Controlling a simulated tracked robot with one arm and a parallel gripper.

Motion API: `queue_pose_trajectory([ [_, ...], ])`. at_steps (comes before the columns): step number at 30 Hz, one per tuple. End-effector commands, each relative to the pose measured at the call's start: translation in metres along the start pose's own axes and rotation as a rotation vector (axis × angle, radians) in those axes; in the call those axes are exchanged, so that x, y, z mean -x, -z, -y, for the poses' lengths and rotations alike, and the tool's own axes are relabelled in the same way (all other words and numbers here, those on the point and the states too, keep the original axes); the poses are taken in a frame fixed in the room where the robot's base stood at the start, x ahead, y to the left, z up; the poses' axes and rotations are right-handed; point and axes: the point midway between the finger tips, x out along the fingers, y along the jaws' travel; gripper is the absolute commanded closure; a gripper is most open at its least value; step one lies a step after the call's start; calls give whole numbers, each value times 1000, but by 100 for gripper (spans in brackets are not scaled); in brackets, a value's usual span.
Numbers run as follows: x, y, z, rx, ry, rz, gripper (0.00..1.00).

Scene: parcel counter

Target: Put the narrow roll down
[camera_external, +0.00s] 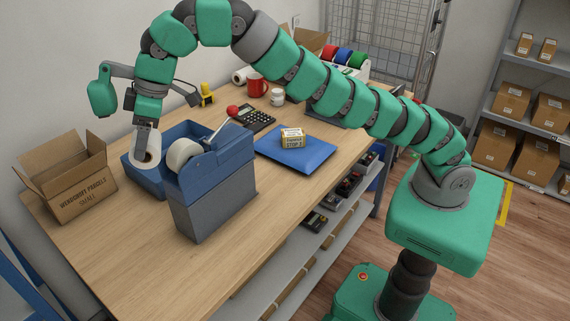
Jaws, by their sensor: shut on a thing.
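My gripper (146,128) hangs at the left with its jaws pointing down, shut on a white roll (148,152), which I take to be the narrow roll. The roll is at the left end of a blue tray (140,178). I cannot tell whether it touches the tray floor.
An open carton (75,188) stands left of the tray. A blue pad (300,158) bears a small labelled box (292,137). The front of the wooden counter (130,250) is clear.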

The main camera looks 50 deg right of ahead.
Motion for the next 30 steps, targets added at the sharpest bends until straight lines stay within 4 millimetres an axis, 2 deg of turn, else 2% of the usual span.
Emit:
queue_pose_trajectory([
  [5,-13,-2,4,-32,-14,2,65],
  [11,-43,-5,12,-107,-46,6,65],
  [24,-152,-22,43,-396,-164,3,65],
  [30,-177,-27,50,-472,-195,2,65],
])
